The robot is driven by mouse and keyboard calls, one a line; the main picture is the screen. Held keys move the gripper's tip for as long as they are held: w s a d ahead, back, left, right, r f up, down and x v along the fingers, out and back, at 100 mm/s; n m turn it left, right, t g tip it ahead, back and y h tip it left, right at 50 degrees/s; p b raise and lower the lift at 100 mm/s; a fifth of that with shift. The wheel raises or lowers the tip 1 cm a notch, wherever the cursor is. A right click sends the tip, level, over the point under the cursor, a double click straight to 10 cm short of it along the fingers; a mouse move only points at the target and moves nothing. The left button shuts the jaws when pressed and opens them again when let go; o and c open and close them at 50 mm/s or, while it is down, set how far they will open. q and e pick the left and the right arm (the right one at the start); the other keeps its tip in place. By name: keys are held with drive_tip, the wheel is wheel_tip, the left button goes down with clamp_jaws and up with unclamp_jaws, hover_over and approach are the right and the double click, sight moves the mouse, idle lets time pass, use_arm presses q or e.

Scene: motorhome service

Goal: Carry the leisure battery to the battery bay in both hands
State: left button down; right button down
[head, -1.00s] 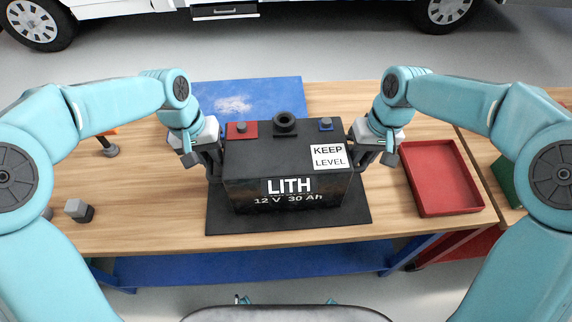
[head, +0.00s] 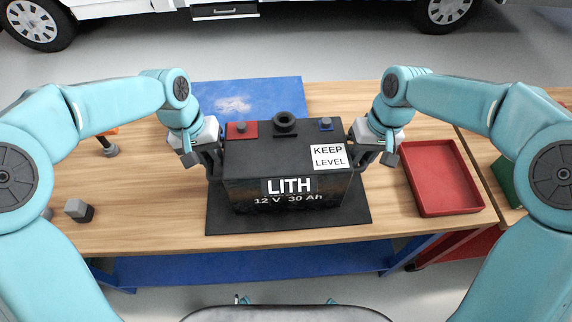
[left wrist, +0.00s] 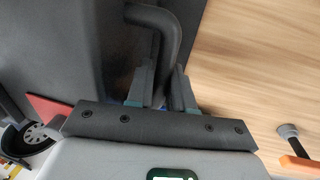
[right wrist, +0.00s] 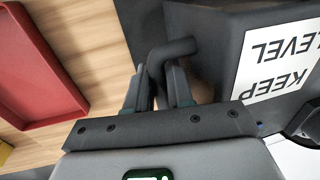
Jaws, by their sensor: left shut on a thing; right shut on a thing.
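The leisure battery (head: 270,160) is a black box marked "LITH 12 V 30 Ah", with a "KEEP LEVEL" label on top. It looks level over a dark mat (head: 225,222) on the wooden workbench; whether it touches the mat I cannot tell. My left gripper (head: 213,165) is shut on the battery's left handle, a dark bar also seen in the left wrist view (left wrist: 172,30). My right gripper (head: 358,163) is shut on the right handle, which shows in the right wrist view (right wrist: 172,50). The battery bay is not identifiable in these views.
A red tray (head: 408,165) lies right of the battery, and a blue sheet (head: 265,92) behind it. A small grey-black block (head: 78,210) sits at left. The white motorhome (head: 150,5) stands beyond the bench across clear grey floor.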

use_arm(q)
drive_tip(key=shift+w+r, duration=0.1)
